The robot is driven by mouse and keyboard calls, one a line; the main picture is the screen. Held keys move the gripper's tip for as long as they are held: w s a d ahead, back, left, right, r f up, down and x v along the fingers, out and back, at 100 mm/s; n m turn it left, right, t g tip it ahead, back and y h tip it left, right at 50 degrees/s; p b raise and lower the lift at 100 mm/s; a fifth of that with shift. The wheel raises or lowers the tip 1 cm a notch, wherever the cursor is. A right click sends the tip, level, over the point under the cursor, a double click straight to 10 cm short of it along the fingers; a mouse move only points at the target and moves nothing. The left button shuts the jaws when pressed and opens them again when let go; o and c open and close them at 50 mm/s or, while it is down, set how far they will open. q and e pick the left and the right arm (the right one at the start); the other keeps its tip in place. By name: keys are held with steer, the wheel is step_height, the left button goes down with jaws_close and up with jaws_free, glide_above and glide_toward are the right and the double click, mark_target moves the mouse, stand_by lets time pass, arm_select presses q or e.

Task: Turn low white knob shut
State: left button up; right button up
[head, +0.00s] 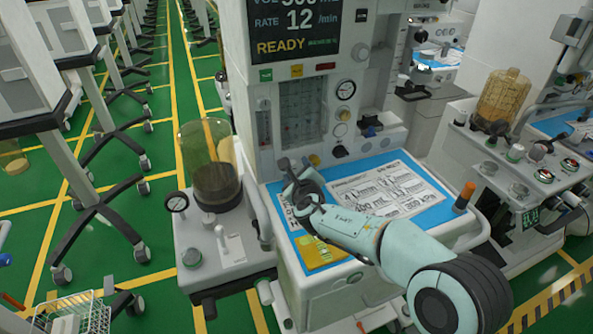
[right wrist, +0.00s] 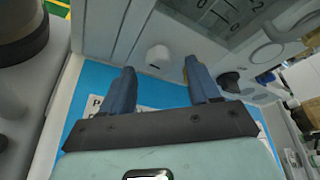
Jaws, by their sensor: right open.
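The low white knob (right wrist: 158,56) shows in the right wrist view on the grey front panel of the anaesthesia cart. It lies beyond and between the two blue fingers of my right gripper (right wrist: 158,88). The gripper is open, with nothing between its fingers, and appears apart from the knob. In the head view my right gripper (head: 291,164) is at the lower left of the cart's panel, above the blue work surface, and the knob cannot be made out behind it. My left gripper is not in view.
A yellow knob (head: 315,160) and a black knob (head: 340,151) sit just right of my gripper. A printed sheet (head: 395,190) lies on the blue surface below. A tinted canister (head: 209,142) stands left of the panel. An orange-capped item (head: 467,191) stands at the right edge.

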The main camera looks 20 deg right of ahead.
steer(key=shift+x, duration=1.05)
steer(key=c, duration=1)
steer(key=shift+c, duration=0.2)
